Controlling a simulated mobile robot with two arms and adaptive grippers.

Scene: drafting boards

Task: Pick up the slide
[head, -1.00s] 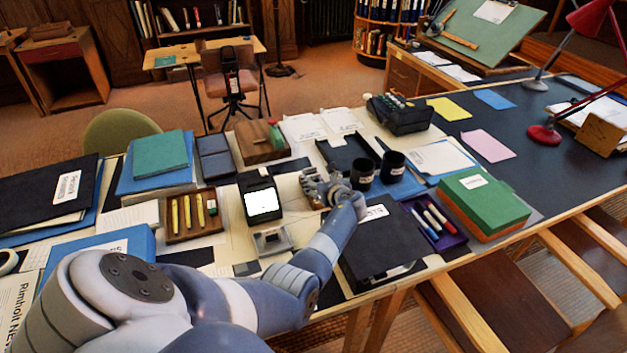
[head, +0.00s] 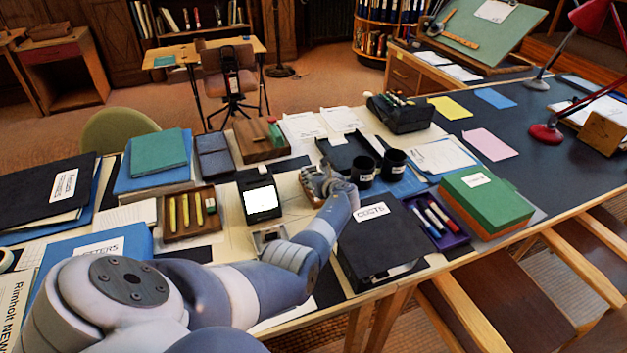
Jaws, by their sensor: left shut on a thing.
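My left gripper (head: 314,183) is over the middle of the cluttered table, behind the black box. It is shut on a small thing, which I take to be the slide. The fingers hide most of it, so its outline is not clear. A small brown piece (head: 313,201) shows just under the fingers; I cannot tell whether they touch. A black slide viewer (head: 256,181) with a lit white screen stands left of the gripper. My right gripper is out of view.
Two black cups (head: 393,164) stand right of the gripper. The black box (head: 378,238) is in front of it, beside a purple pen tray (head: 452,238). A grey device (head: 269,238) lies near the forearm. A wooden tray (head: 176,231) is further left. The dark right tabletop has free room.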

